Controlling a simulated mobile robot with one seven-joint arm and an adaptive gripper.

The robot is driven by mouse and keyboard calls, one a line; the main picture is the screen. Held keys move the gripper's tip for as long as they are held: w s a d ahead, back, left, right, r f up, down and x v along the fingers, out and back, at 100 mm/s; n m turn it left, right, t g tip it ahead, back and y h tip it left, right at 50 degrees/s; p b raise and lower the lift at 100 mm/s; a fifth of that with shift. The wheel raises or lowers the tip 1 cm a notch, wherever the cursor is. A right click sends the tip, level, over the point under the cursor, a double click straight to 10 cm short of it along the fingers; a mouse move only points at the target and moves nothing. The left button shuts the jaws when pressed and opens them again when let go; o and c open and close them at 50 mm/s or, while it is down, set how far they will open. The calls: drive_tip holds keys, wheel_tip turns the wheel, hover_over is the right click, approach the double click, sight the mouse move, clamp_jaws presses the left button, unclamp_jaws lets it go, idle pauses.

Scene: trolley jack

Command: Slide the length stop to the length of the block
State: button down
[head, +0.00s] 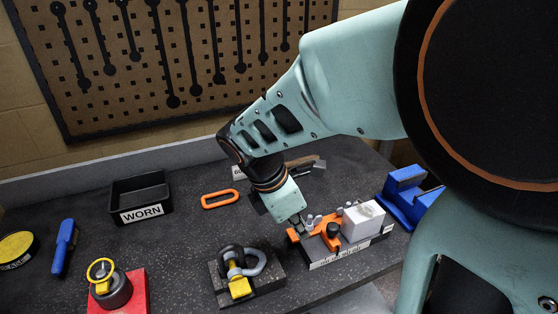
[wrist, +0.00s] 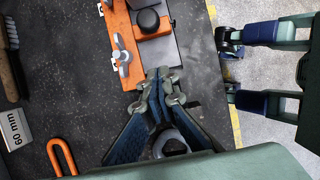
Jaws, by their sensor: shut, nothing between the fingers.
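The stop fixture (head: 345,253) has a dark bed with a label strip on its front and an orange rail along the back. The length stop is an orange slider with a black knob (head: 332,230); the knob also shows in the wrist view (wrist: 149,20). Silver clamp handles (wrist: 121,56) stand on the orange rail (wrist: 126,35). My gripper (head: 301,228) is shut and empty at the fixture's left end. In the wrist view its fingertips (wrist: 160,76) overlap the bed's end; I cannot tell whether they touch it.
A shackle on a dark block (head: 246,280) stands front left of the fixture. A blue vise-like part (head: 405,198) is close on its right. An orange link (head: 220,199), a WORN bin (head: 140,197) and a red-based part (head: 120,292) lie left. The bench's front edge is near.

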sight(331, 225)
drive_tip(key=d, duration=0.1)
drive_tip(key=d+f, duration=0.1)
drive_tip(key=w+d+b, duration=0.1)
drive_tip(key=shift+d+f, duration=0.15)
drive_tip(key=shift+d, duration=0.15)
drive_tip(key=shift+w+d, duration=0.2)
drive_tip(key=shift+d, duration=0.15)
drive_tip(key=shift+w+d, duration=0.1)
drive_tip(key=shift+d, duration=0.2)
drive_tip(key=shift+w+d+p, duration=0.2)
drive_tip(key=shift+d+p, duration=0.1)
drive_tip(key=shift+d, duration=0.3)
drive_tip(key=shift+w+d+p, duration=0.15)
drive_tip(key=shift+d+p, duration=0.15)
drive_tip(key=shift+d, duration=0.25)
drive_tip(key=shift+a, duration=0.15)
